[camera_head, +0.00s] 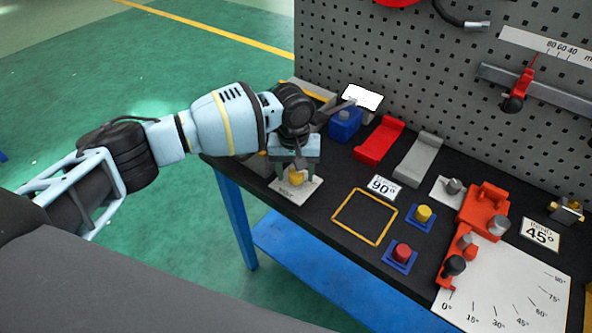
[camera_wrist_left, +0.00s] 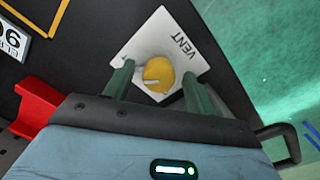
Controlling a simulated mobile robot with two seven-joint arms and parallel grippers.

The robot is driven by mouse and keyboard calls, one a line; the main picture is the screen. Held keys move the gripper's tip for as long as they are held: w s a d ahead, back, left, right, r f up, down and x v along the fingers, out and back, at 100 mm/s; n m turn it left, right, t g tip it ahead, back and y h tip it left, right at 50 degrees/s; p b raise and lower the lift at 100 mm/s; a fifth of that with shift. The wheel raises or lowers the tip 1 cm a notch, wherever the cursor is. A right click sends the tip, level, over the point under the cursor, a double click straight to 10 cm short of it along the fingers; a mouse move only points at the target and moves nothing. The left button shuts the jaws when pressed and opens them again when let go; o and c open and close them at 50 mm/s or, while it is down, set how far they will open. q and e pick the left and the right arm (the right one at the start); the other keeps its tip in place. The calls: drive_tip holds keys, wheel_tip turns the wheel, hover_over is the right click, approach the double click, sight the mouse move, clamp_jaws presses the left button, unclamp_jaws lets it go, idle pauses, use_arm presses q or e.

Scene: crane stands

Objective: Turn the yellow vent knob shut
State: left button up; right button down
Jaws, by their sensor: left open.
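The yellow vent knob (camera_head: 296,177) stands on a pale plate (camera_head: 282,187) near the left end of the dark bench top. In the left wrist view the knob (camera_wrist_left: 159,73) has a pale pointer mark, and its plate (camera_wrist_left: 133,47) reads VENT. My left gripper (camera_head: 296,165) is right over the knob. In the left wrist view its two green fingers (camera_wrist_left: 157,80) are apart, one on each side of the knob. I cannot tell whether either finger touches it. My right gripper is not in view.
A blue container (camera_head: 345,124), a red block (camera_head: 379,142) and a grey block (camera_head: 418,157) stand behind, near the pegboard (camera_head: 440,70). A yellow square outline (camera_head: 364,217), a yellow knob on a blue base (camera_head: 423,214) and a red one (camera_head: 401,252) lie to the right.

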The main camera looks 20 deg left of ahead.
use_arm(q)
drive_tip(key=shift+c, duration=0.2)
drive_tip(key=c, duration=1)
drive_tip(key=shift+o, duration=0.2)
drive_tip(key=shift+m+p, duration=0.3)
drive_tip(key=shift+m, duration=0.5)
drive_tip(key=o, duration=1)
